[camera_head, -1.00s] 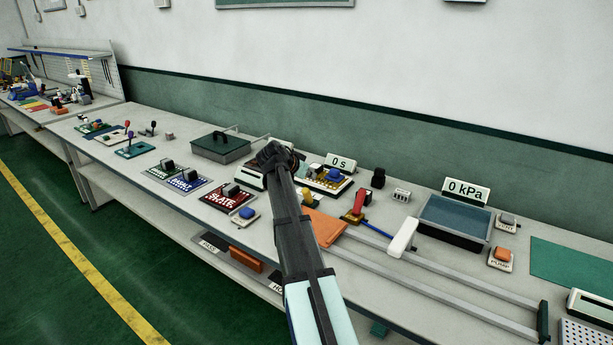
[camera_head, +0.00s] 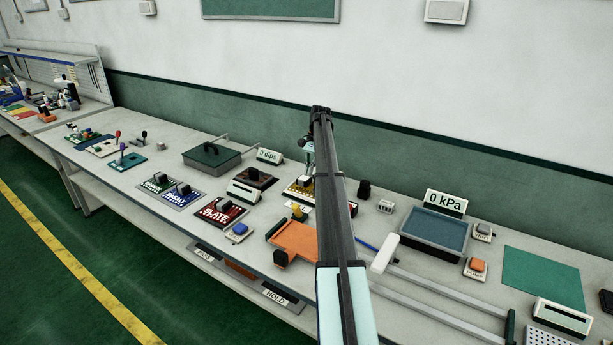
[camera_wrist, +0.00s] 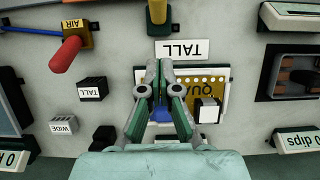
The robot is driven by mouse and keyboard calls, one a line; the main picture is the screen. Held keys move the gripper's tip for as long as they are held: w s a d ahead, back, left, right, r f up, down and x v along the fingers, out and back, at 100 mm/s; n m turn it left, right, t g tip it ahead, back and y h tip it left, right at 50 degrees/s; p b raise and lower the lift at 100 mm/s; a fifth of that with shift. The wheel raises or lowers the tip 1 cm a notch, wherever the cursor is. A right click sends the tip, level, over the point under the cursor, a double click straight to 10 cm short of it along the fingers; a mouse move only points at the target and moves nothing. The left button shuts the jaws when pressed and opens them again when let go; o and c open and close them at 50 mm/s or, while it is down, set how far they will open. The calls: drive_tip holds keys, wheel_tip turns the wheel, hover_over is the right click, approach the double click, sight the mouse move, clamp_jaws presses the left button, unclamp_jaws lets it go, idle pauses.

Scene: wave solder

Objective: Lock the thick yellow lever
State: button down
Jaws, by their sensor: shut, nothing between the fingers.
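A thick yellow lever (camera_wrist: 157,12) shows at the top edge of the wrist view, cut off by the frame, beyond the white TALL plate. In the head view a small yellow piece (camera_head: 298,211) beside the orange plate may be this lever; I cannot tell how it is set. My gripper (camera_wrist: 166,64) points down over the yellow perforated board (camera_wrist: 214,75), shut with nothing between its fingers, its tips apart from the lever. A blue part (camera_wrist: 160,114) shows between the finger linkages. In the head view my arm hides part of the board.
A red-handled lever on a yellow AIR base (camera_wrist: 68,52) stands left of my gripper in the wrist view, near small TALL (camera_wrist: 92,88) and WIDE (camera_wrist: 63,125) blocks. The orange plate (camera_head: 296,238), rails and blue basin (camera_head: 434,232) lie along the bench.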

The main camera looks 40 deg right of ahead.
sight(297, 211)
drive_tip(key=p+x, duration=0.1)
drive_tip(key=x, duration=0.2)
drive_tip(key=a+p+x, duration=0.1)
drive_tip(key=x, duration=0.3)
drive_tip(key=s+a+r+p+x, duration=0.1)
drive_tip(key=p+x, duration=0.1)
drive_tip(key=x, duration=0.1)
drive_tip(key=shift+a+f, duration=0.15)
drive_tip(key=shift+f, duration=0.05)
drive_tip(key=shift+a+f, duration=0.35)
drive_tip(key=shift+a, duration=0.05)
